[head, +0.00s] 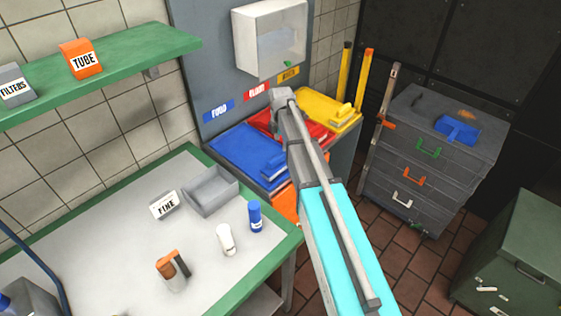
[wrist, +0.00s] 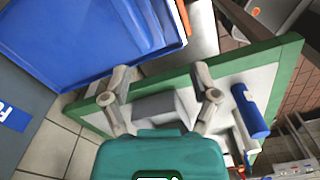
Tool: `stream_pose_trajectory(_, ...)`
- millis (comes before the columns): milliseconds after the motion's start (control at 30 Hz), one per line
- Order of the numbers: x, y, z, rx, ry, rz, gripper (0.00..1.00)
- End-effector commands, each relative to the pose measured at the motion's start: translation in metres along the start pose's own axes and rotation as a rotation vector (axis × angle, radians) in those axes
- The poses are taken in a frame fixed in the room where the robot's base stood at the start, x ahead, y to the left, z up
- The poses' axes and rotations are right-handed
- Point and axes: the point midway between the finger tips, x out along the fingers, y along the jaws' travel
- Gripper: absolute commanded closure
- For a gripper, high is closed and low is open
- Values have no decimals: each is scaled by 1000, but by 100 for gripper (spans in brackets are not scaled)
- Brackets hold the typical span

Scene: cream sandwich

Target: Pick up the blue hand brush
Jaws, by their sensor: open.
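A blue brush-like piece (head: 274,167) lies at the front right of the blue tray (head: 236,148) in the head view. Another blue piece with a short handle (head: 457,131) lies on top of the dark drawer cabinet (head: 405,163). I cannot tell for sure which one is the hand brush. In the wrist view, a ridged blue piece (wrist: 150,22) shows at the right edge of the blue tray. My gripper (wrist: 160,75) is open, with nothing between its fingers. It is above and beside the tray, apart from both blue pieces. In the head view my arm hides its fingers.
A red tray (head: 313,131) and a yellow tray (head: 318,99) stand beside the blue one. A green-edged table (head: 100,238) at left holds a blue bottle (head: 255,217), a white bottle (head: 226,239) and a grey bin (head: 211,190). A white box (head: 268,38) hangs above the trays.

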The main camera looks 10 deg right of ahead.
Motion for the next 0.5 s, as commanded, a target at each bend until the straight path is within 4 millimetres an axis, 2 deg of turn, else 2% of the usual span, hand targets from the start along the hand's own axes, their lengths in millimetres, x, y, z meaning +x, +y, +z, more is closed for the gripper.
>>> stream_pose_trajectory(33,-7,14,4,-62,0,0,23)
stream_pose_trajectory(200,-14,35,10,-247,0,0,23)
stream_pose_trajectory(500,-16,45,13,-359,0,0,23)
